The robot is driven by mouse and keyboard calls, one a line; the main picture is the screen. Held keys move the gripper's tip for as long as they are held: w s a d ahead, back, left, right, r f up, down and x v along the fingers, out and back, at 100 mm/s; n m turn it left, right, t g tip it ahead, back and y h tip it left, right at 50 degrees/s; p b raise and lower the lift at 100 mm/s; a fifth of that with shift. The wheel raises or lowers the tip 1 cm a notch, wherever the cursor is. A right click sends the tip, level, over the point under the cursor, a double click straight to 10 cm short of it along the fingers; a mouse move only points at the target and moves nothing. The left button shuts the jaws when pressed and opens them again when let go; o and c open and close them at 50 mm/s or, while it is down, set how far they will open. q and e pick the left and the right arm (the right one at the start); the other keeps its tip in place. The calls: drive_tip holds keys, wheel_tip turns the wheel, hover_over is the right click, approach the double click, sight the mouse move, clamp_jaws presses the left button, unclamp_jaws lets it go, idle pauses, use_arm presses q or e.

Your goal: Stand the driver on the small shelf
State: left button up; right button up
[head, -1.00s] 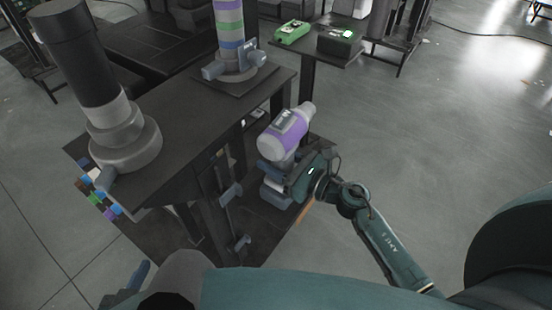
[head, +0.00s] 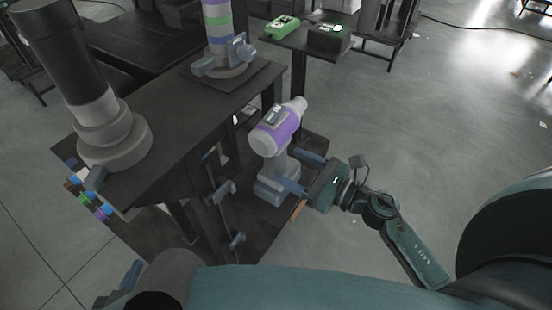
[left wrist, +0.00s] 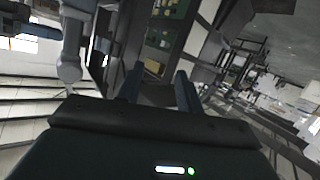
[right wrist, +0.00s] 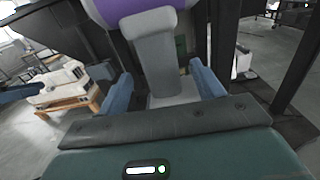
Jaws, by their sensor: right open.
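The driver (head: 276,130), purple and grey, stands upright with its grey base (head: 277,187) on the small dark shelf (head: 258,222), low beside the bench. My right gripper (head: 304,173) is open, with one finger on each side near the driver's handle and the palm set back to the right. In the right wrist view the grey handle (right wrist: 155,55) rises between the spread fingers, with a gap to each. My left gripper (left wrist: 160,90) is open and empty in the left wrist view; its blue finger shows at the head view's lower left.
The dark bench (head: 175,125) carries a black and grey column (head: 75,65) and a striped column (head: 217,25) with blue clamps. A side table (head: 300,42) at the back holds a green device (head: 283,26) and a black box (head: 328,37). Floor at right is clear.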

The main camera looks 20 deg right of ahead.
drive_tip(key=s+d+r+m+t+h, duration=0.25)
drive_tip(key=s+m, duration=0.25)
drive_tip(key=m, duration=0.7)
use_arm(q)
drive_tip(key=shift+s+a+r+b, duration=0.2)
drive_tip(key=shift+s+b, duration=0.1)
use_arm(e)
drive_tip(key=s+a+f+m+g+h, duration=0.1)
drive_tip(key=s+a+m+h, duration=0.1)
drive_tip(key=m, duration=1.2)
drive_tip(key=s+a+f+m+g+h, duration=0.2)
drive_tip(key=s+a+m, duration=0.2)
drive_tip(key=m, duration=1.1)
drive_tip(key=shift+s+a+f+m, duration=0.25)
drive_tip(key=shift+s+m, duration=0.05)
drive_tip(key=shift+s, duration=0.8)
